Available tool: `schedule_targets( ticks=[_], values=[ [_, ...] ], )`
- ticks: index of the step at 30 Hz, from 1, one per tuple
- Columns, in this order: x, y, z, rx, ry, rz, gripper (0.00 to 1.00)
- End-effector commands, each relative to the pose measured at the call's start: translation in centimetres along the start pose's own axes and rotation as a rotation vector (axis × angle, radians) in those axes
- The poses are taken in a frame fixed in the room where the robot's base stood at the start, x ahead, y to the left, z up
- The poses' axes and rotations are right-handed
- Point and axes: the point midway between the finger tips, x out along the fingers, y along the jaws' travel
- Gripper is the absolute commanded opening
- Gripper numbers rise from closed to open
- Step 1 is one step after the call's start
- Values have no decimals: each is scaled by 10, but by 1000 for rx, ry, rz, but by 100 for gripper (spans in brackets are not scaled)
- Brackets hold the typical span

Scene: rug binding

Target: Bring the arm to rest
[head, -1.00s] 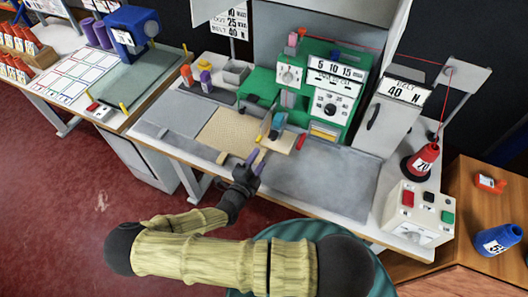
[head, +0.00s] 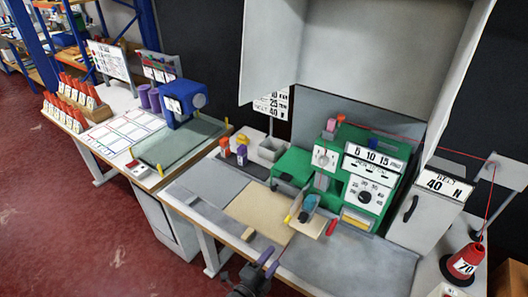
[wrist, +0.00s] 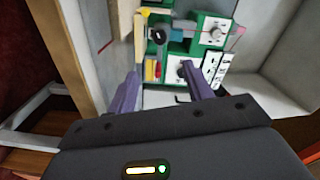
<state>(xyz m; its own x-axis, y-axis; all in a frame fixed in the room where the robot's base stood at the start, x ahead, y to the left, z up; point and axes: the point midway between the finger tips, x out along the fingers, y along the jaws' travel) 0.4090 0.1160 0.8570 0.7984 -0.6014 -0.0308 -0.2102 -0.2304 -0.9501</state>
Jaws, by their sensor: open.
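My gripper (head: 263,264) shows at the bottom middle of the head view, in front of the workbench's front edge. In the wrist view its two purple fingers (wrist: 163,97) stand apart with nothing between them. The rest of my arm is mostly below the head picture's edge. The green machine (head: 330,172) stands on the workbench (head: 345,262), beyond my gripper. The machine also shows in the wrist view, past the fingertips.
A grey cabinet (head: 430,215) with a "40" sign and a red cone marked 70 (head: 463,263) stand at the right. A blue machine (head: 170,100) is on the left table. An overhead cupboard (head: 370,60) hangs above. Red floor (head: 80,220) is free at left.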

Motion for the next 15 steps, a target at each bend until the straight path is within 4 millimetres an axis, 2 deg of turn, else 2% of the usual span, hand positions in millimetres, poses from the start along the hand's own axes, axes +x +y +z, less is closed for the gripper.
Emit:
schedule_targets(
  ticks=[4, 7, 11, 15],
  values=[
    [2, 0, -4, 26, 19, 18, 51],
    [5, 0, -15, 115, 84, 72, 51],
    [10, 2, -41, 334, 248, 185, 51],
    [10, 3, -72, 633, 482, 299, 51]
  ],
)
